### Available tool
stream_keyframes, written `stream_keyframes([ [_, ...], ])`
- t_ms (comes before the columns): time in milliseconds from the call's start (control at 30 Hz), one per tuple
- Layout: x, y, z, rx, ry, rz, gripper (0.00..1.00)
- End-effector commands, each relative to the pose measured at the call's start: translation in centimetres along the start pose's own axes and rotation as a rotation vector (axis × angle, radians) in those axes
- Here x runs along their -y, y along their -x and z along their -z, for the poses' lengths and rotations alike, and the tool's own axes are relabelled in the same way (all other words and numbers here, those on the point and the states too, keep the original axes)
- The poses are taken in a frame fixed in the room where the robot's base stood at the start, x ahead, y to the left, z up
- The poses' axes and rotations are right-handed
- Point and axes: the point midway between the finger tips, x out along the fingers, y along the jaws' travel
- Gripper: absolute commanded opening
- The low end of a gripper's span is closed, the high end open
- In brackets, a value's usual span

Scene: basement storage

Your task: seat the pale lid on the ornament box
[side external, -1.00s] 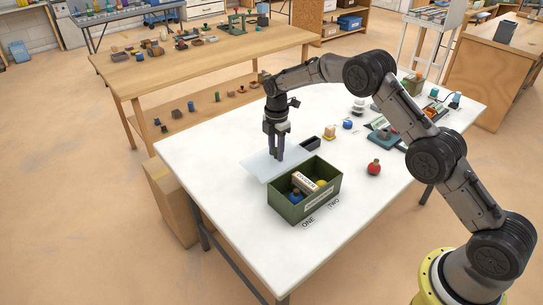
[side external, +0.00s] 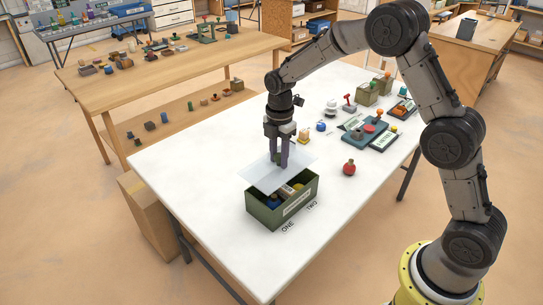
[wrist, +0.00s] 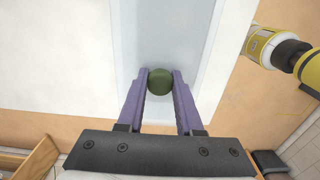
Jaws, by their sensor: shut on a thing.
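The ornament box (side external: 264,216) is a dark green open box on the white table in the side external view. Blue, yellow and white items show inside it. The pale lid (side external: 258,178) is a thin, light plate held above the box, covering its rear part in this view while the front part stays visible. My gripper (side external: 278,164) is shut on the lid's round green knob (wrist: 159,82). In the wrist view the purple fingers of my gripper (wrist: 160,80) close on the knob from both sides, with the pale lid (wrist: 165,35) beneath.
A red round ornament (side external: 349,168) stands on the white table (side external: 200,170) right of the box. The words ONE and TWO mark the table before the box. The table's left part is clear.

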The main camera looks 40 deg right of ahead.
Motion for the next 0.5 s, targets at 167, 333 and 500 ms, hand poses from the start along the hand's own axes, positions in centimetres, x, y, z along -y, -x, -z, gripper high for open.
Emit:
stream_keyframes([
  [167, 1.6, 1.5, -0.2, 0.000, -0.001, -0.002, 0.00],
  [333, 1.6, 0.7, -0.2, 0.000, -0.001, 0.001, 0.00],
  [500, 1.6, -0.7, -0.2, 0.000, -0.001, 0.000, 0.00],
])
